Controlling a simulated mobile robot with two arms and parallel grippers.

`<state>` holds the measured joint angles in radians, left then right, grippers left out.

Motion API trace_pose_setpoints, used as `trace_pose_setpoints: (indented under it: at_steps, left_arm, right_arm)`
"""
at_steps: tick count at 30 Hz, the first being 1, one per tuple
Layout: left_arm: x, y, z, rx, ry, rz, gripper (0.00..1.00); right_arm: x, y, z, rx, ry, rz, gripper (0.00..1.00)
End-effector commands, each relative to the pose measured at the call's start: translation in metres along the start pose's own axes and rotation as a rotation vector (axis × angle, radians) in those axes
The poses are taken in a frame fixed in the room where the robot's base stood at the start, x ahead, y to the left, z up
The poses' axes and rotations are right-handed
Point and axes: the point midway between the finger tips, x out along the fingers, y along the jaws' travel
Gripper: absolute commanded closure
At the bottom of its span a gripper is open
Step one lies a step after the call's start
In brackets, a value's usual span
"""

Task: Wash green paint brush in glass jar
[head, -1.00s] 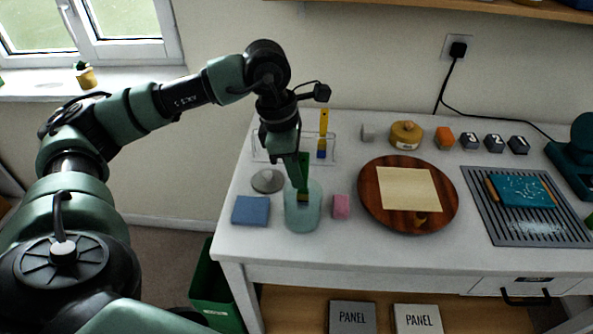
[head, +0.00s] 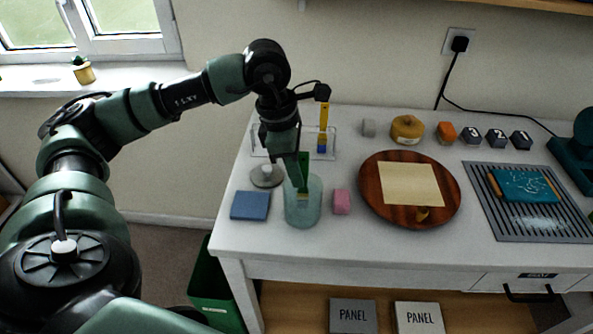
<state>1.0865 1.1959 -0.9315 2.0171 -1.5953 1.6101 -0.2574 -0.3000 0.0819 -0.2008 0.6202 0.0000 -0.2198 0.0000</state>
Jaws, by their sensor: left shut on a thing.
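The glass jar (head: 303,212) stands upright near the front left of the white table. It looks pale blue-green and see-through. My left gripper (head: 303,165) points down over the jar's mouth, shut on the green paint brush (head: 303,182). The brush hangs upright, with its lower end inside the jar; whether the bristles touch the bottom is hard to tell. The gripper hides part of its handle. My right gripper is not in view.
A blue pad (head: 250,205) lies left of the jar and a pink block (head: 341,202) right of it. A clear rack (head: 262,143) with a yellow-handled brush (head: 323,122) stands behind. A round wooden board (head: 375,207) and a grey grate (head: 535,225) lie further right.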

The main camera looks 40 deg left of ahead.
Motion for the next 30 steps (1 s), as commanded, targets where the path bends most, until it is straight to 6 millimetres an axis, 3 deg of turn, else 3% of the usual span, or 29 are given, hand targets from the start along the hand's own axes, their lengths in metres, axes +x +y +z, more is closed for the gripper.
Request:
trace_pose_setpoints:
  at_steps: [14, 23, 30]
  left_arm:
    - [0.004, -0.001, -0.001, 0.001, 0.000, 0.000, 1.00]
    - [0.003, -0.013, 0.000, 0.001, -0.001, 0.000, 1.00]
    - [0.005, -0.007, 0.007, 0.001, -0.002, 0.000, 1.00]
  right_arm:
    - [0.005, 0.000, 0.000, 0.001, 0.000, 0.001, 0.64]
    - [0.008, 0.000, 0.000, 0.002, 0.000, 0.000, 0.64]
    - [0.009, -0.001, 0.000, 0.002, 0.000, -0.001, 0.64]
